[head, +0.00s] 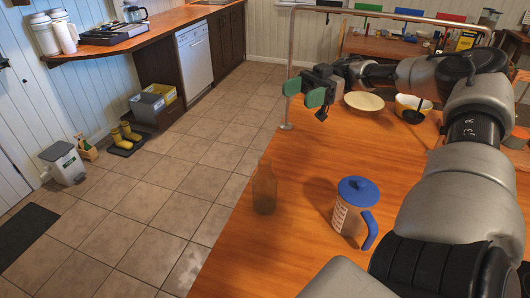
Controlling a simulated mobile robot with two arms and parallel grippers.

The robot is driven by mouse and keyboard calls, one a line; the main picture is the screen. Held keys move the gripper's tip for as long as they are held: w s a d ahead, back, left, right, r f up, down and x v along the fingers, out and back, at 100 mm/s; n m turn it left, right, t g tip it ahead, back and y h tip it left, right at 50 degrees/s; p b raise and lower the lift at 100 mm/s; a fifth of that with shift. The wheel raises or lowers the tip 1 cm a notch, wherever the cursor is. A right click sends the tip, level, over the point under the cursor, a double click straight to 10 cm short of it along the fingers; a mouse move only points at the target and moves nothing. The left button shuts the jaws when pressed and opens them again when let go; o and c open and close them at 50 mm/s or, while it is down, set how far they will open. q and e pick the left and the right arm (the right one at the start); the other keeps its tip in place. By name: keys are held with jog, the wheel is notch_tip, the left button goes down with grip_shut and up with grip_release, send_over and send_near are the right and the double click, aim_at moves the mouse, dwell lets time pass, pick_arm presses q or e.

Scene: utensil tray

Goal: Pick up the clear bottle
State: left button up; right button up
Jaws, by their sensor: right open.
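The clear bottle (264,188) stands upright on the orange wooden table (300,157), near its left edge. It is see-through and brownish against the floor and wood. My right gripper (304,92), with green finger pads, is open and empty. It is farther back than the bottle, up and to the right of it in the picture, and clearly apart from it. My left gripper does not show.
A clear jug with a blue lid and handle (356,190) stands to the right of the bottle. A pale plate (364,101) and a yellow-white pot (412,103) are farther back. A metal rail (291,50) rises at the far left corner. The table around the bottle is clear.

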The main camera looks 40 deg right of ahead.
jog(key=b, duration=1.2)
send_near(263, 164)
jog(key=shift+w+a+f+p, duration=0.25)
jog(key=shift+a+p, duration=0.3)
jog(key=shift+a, duration=1)
jog(key=shift+w+a+f+p, duration=0.15)
jog(key=shift+w+a+p, duration=0.3)
jog(key=shift+a, duration=1.1)
jog(key=shift+w+a+f+p, duration=0.2)
jog(key=shift+a+p, duration=0.4)
jog(key=shift+a, duration=0.95)
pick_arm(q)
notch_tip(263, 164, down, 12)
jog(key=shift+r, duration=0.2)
pick_arm(e)
grip_shut()
